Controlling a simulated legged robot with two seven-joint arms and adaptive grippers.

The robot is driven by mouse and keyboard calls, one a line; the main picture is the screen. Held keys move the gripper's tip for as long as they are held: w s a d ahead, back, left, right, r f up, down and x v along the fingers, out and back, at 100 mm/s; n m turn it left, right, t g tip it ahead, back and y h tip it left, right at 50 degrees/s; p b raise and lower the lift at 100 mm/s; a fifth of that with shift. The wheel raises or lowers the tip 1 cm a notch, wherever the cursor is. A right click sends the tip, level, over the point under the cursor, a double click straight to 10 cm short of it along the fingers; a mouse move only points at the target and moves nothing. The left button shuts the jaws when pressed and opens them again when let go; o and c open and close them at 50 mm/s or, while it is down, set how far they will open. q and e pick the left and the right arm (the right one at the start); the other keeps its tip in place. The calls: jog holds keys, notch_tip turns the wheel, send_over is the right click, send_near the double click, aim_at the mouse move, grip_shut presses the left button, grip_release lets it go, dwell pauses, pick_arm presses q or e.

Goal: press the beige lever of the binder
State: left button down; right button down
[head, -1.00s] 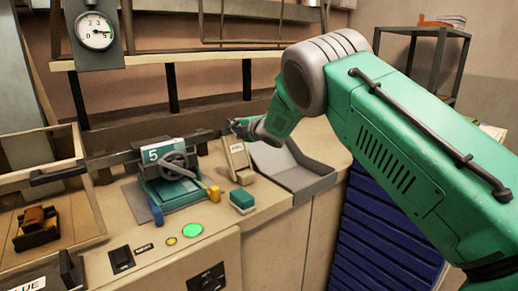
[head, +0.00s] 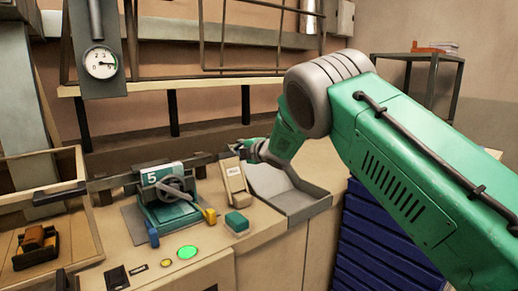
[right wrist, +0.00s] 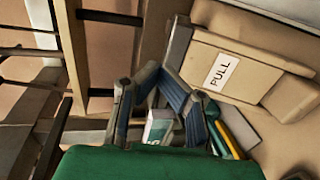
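The beige lever (head: 235,187) stands tilted on the counter, right of the teal binder machine marked 5 (head: 170,205). In the right wrist view the beige lever (right wrist: 262,68) fills the upper right, with its PULL label showing. My right gripper (head: 244,150) is at the lever's upper end, on its far right side. In the right wrist view my right gripper (right wrist: 161,70) has its fingertips drawn together, with nothing seen between them. The tips are just left of the lever; I cannot tell whether they touch it. My left gripper is not in view.
A green block (head: 237,221) sits in front of the lever. A grey open tray (head: 300,198) lies right of it. A lit green button (head: 187,252) is at the front. A wooden tray (head: 85,235) is at left. A rail (head: 190,82) crosses behind the counter.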

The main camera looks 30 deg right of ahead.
jog(key=r+b+v, duration=0.1)
jog(key=v, duration=0.7)
jog(key=shift+s+d+r+b, duration=0.2)
jog(key=shift+r+b, duration=0.1)
jog(key=shift+r, duration=0.1)
jog(key=shift+a, duration=0.2)
